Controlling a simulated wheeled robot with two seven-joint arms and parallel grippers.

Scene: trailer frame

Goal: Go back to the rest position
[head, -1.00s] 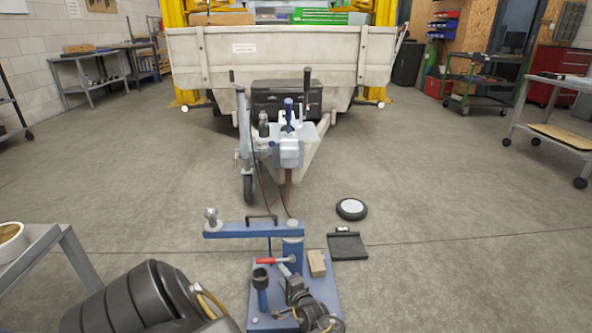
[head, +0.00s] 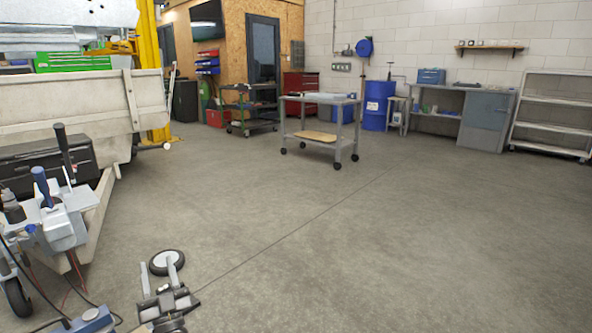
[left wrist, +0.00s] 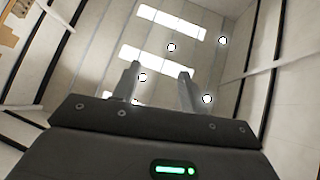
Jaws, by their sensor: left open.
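My left gripper (head: 158,268) shows at the lower left of the head view, with its two grey fingers pointing up and apart. In the left wrist view the fingers of the left gripper (left wrist: 159,73) are spread with nothing between them. Beyond them are the ceiling and bright lamps, so the gripper points upward. The black and white wheel (head: 157,259) lies on the floor behind the fingers in the head view, partly covered by them. My right gripper is in neither view.
The trailer (head: 80,108) stands at the left, its drawbar and coupling (head: 62,228) reaching toward me. A blue stand (head: 92,320) is cut off at the bottom left. A grey wheeled table (head: 340,150) and a blue drum (head: 377,105) are farther back. The middle and right floor is clear.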

